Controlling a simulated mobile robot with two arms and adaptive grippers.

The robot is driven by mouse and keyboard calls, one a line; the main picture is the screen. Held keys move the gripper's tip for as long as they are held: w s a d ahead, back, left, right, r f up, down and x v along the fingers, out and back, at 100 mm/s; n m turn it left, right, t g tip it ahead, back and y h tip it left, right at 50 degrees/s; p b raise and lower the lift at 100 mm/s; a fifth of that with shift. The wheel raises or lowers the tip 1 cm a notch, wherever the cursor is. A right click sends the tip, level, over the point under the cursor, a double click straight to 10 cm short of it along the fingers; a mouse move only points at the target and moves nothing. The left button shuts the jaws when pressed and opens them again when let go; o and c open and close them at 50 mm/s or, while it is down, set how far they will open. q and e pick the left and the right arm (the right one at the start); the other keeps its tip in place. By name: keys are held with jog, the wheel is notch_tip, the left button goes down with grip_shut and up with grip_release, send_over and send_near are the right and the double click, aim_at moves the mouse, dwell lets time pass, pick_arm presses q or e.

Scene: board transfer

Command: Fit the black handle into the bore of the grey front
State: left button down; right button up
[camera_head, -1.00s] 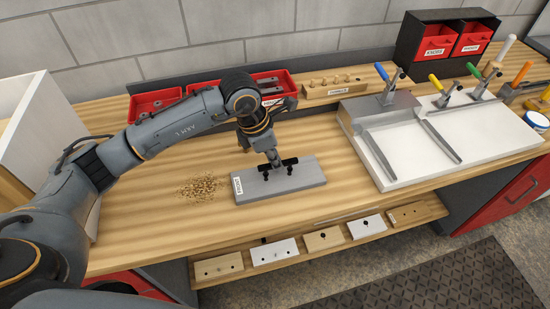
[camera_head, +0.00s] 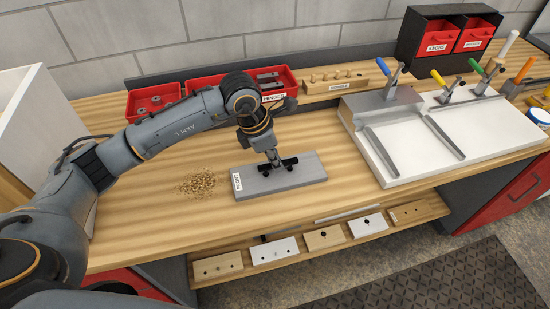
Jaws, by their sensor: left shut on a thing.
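The grey front (camera_head: 304,174) lies flat on the wooden bench near the middle, with a white label (camera_head: 238,181) at its left end. My left gripper (camera_head: 276,166) points down over the middle of the front, its dark fingers at or just above the top face. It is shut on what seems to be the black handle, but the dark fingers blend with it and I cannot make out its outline. The bore is hidden under the fingers, so I cannot tell whether the handle is in it. My right gripper is not in view.
Wood chips (camera_head: 202,184) lie left of the front. Red bins (camera_head: 265,88) and a wooden peg rack (camera_head: 333,84) stand behind. A white board with clamps (camera_head: 465,145) fills the right. Several drilled blocks (camera_head: 272,249) sit on the shelf below the front edge.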

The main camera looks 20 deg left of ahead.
pick_arm(q)
jog(key=shift+f, duration=0.25)
jog(key=c, duration=1.3)
grip_release()
jog(key=shift+o, duration=0.2)
jog(key=v, duration=1.2)
jog(key=shift+d, duration=0.1)
